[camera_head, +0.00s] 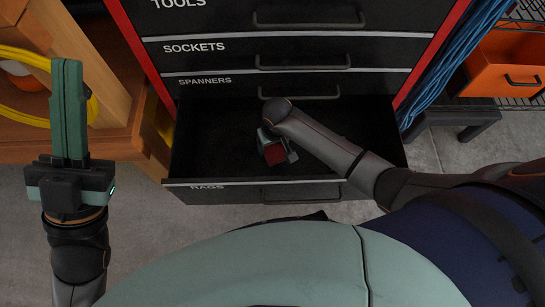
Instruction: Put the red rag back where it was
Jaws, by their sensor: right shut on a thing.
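My right gripper is shut on the rag; the wrist hides part of both. I cannot tell whether the rag touches the drawer floor. The rest of the drawer looks dark and empty. My left gripper (69,110) is upright at the left, outside the drawer, with its green fingers together and nothing visible between them.
The black tool chest (215,65) has shut drawers labelled TOOLS, SOCKETS and SPANNERS above. A wooden shelf (110,145) with a yellow hose (25,115) stands left. Blue cables (445,75) and an orange bin (505,65) are at the right. Concrete floor shows on both sides.

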